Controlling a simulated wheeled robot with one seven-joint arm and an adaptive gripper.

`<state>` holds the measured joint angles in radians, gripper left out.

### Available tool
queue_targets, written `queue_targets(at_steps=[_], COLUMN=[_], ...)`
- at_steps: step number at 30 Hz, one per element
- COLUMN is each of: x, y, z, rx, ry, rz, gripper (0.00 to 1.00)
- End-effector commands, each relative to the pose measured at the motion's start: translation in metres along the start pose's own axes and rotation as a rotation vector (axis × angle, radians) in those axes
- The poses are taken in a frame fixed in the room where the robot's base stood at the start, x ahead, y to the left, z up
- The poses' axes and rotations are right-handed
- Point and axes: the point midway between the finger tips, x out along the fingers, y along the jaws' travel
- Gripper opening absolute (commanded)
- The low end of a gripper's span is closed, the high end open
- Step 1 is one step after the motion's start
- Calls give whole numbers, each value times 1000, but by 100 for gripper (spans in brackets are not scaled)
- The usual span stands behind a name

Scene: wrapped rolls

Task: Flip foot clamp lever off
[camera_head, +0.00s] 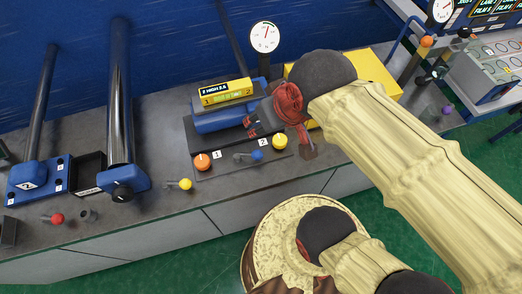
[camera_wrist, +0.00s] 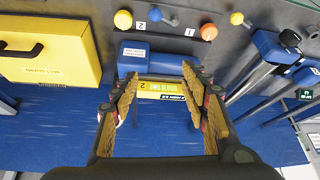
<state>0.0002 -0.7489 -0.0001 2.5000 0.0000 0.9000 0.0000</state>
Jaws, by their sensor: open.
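No label that I can read says which lever is the foot clamp's. Near the bench front are a blue-ball lever (camera_head: 257,155), a yellow-ball lever (camera_head: 185,184) and a red-ball lever (camera_head: 57,218). The blue-ball lever (camera_wrist: 155,14) and yellow-ball lever (camera_wrist: 237,18) also show at the top of the wrist view. My gripper (camera_head: 257,119) is above the bench, behind the blue-ball lever and apart from it. In the wrist view its fingers (camera_wrist: 163,74) are spread and empty, over a blue block (camera_wrist: 132,63) and a yellow-black labelled box (camera_wrist: 163,90).
An orange knob (camera_head: 202,162) marked 1 and a yellow knob (camera_head: 279,142) marked 2 flank the blue-ball lever. A steel post (camera_head: 121,90) stands left. A dial gauge (camera_head: 264,37) rises behind. A yellow case (camera_wrist: 45,45) lies beside the block.

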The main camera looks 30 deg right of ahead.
Motion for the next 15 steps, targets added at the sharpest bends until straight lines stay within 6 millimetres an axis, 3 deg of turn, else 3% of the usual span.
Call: queue_targets(at_steps=[5, 15], x=[15, 71], y=[1, 3], z=[4, -4], rx=[2, 4], ry=[-71, -311], rz=[1, 5], gripper=[33, 14])
